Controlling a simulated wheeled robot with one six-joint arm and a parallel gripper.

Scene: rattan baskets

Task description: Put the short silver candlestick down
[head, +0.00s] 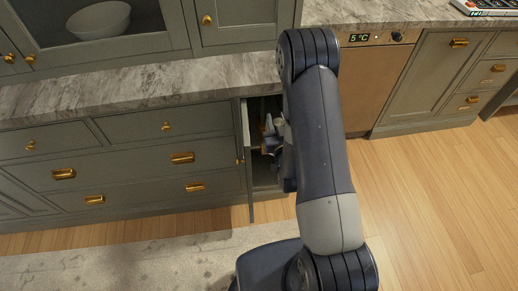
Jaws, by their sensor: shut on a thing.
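My arm reaches to a narrow open cabinet (250,185) under the counter. My gripper (270,138) shows only in part at the cabinet opening, left of my arm's dark link, which hides the rest of it. It is shut on the short silver candlestick, of which a small pale silvery bit (268,124) seems to show. Its base, its tilt and whether it touches a shelf cannot be made out.
A marble counter (150,88) runs above grey-green drawers (130,160) left of the cabinet. A copper-coloured appliance (372,90) stands to the right. A white bowl (98,24) is behind glass at upper left. The wooden floor (430,200) at right is clear; a pale rug (130,265) lies at lower left.

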